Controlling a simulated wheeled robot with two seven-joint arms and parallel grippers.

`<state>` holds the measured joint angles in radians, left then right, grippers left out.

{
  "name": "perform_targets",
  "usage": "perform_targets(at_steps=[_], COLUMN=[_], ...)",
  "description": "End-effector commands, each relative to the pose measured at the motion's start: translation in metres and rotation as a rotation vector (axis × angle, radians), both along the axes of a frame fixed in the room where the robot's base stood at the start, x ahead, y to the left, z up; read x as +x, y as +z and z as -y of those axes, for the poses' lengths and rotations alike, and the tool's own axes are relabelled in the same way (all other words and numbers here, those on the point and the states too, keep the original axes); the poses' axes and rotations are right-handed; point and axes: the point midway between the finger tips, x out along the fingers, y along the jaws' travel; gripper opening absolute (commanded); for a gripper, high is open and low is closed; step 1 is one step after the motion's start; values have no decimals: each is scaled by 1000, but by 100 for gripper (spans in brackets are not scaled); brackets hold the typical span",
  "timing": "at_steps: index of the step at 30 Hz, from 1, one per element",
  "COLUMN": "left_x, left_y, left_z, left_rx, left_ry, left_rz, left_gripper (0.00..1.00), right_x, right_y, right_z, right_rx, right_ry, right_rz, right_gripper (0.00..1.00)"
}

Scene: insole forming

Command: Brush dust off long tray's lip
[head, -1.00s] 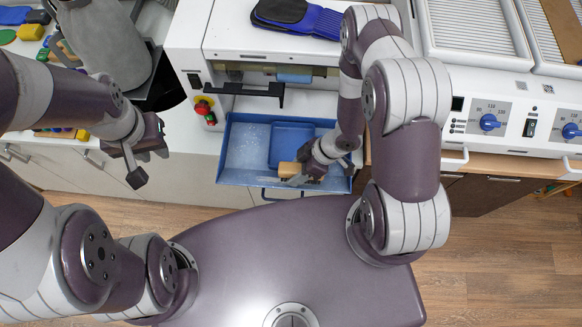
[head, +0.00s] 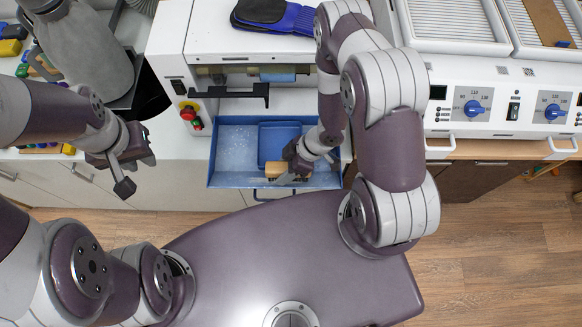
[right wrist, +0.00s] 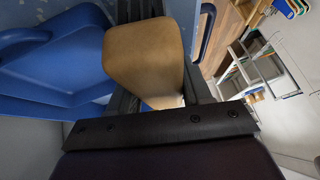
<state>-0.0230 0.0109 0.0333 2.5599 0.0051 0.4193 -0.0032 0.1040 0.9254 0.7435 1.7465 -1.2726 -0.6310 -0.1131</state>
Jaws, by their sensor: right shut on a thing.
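The long blue tray (head: 213,165) juts out below the white machine, with pale dust on its floor at the left. A wooden-backed brush (head: 276,170) is over the tray's front lip (head: 235,187). My right gripper (head: 293,171) is shut on the brush. The brush's tan block also fills the middle of the right wrist view (right wrist: 145,55); its bristles are mostly hidden, and I cannot tell whether they touch the lip. My left gripper (head: 130,172) is left of the tray, empty, with its fingers apart.
A red stop button (head: 188,113) is on the machine at the tray's left. A grey jug-like vessel (head: 85,55) stands at the upper left. Open floor (head: 490,240) lies at the lower right.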

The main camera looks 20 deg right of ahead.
Motion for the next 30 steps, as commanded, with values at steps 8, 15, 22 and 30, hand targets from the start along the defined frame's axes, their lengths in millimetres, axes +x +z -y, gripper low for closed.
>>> perform_targets(at_steps=[8, 15, 22, 30], left_x=[0, 0, 0, 0], left_y=[-3, -5, -7, -8], left_z=[0, 0, 0, 0], left_rx=[0, 0, 0, 0], left_ry=[0, 0, 0, 0], left_rz=[0, 0, 0, 0], left_gripper=[28, 28, 28, 28], right_x=[8, 12, 16, 22], right_y=[-2, -3, -4, -3], right_z=[-23, -37, -53, -72], right_rx=[0, 2, 2, 3], right_ry=[2, 5, 3, 5], right_rz=[2, 2, 0, 1], right_gripper=[2, 2, 2, 2])
